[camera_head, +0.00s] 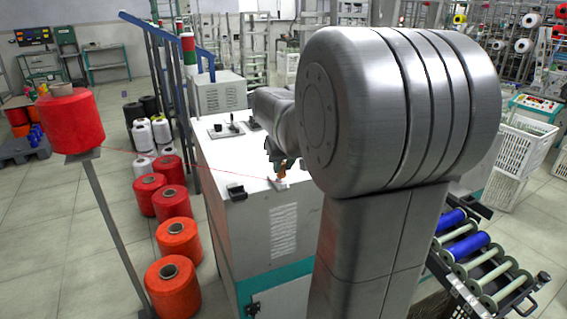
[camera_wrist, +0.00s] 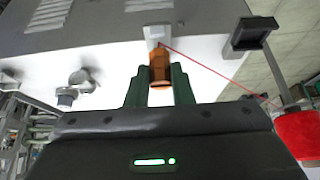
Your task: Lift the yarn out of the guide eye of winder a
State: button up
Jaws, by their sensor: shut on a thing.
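My gripper (camera_wrist: 160,88), with green fingers, is shut on a small orange-brown piece (camera_wrist: 159,66) over the white top of the winder (camera_head: 240,165). The far end of this piece lies close to a small pale block (camera_wrist: 157,31) on the winder top, which may be the guide eye; I cannot tell whether they touch. The red yarn (camera_wrist: 205,66) runs taut from that spot to the red cone (camera_wrist: 300,134). In the head view the cone (camera_head: 72,120) sits on a stand at left. The arm partly hides my gripper (camera_head: 281,166) there.
A black open holder (camera_head: 237,192) sits on the winder's near edge. Levers on a plate (camera_head: 225,130) stand farther back. Several red and orange cones (camera_head: 173,287) line the floor at left. A rack with blue rolls (camera_head: 467,246) and white crates (camera_head: 520,150) are at right.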

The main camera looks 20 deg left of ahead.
jog(key=shift+f+b, duration=0.7)
jog(key=shift+f, duration=0.4)
jog(key=shift+r+p, duration=1.3)
jog(key=shift+r, duration=0.2)
notch_tip(320, 180, up, 3)
jog(key=shift+r+p, duration=0.1)
jog(key=shift+p, duration=1.15)
